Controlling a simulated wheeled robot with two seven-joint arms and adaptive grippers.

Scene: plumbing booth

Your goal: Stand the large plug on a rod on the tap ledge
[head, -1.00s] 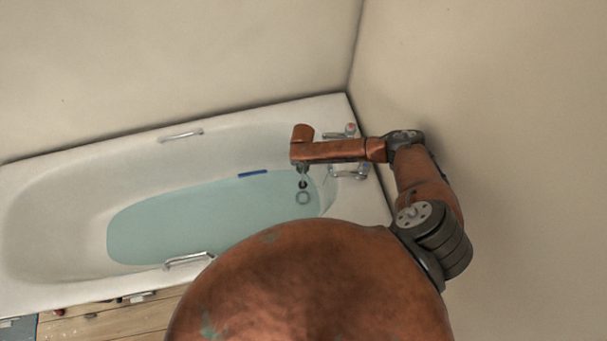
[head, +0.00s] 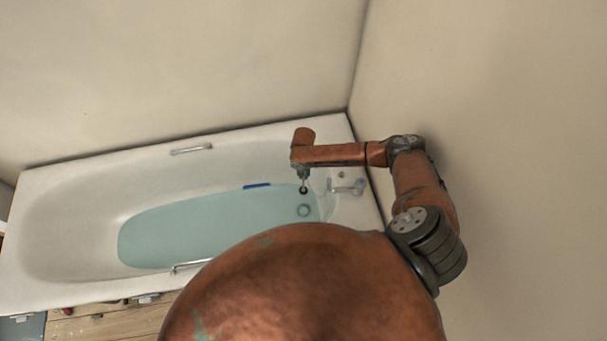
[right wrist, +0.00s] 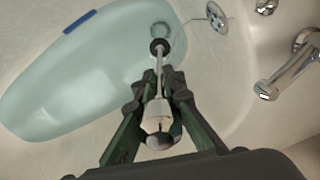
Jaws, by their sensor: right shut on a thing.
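My right gripper (head: 303,173) is over the tap end of the bath, shut on the large plug on a rod. In the right wrist view, the right gripper (right wrist: 156,92) closes around its pale shaft. The plug's thin rod (right wrist: 159,65) points away from the fingers and ends in a dark disc (right wrist: 157,46). In the head view the dark end of the plug (head: 303,190) shows below the gripper, above the water. The tap ledge (head: 352,207) is the white end of the bath, right of the gripper. My left gripper is not in view.
A chrome tap (right wrist: 285,75) stands on the ledge, close right of the gripper. An overflow disc (right wrist: 217,15) is on the bath's end wall. The drain ring (head: 303,210) lies under the water. A blue strip (head: 257,186) is at the water's far edge. A wall bounds the right.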

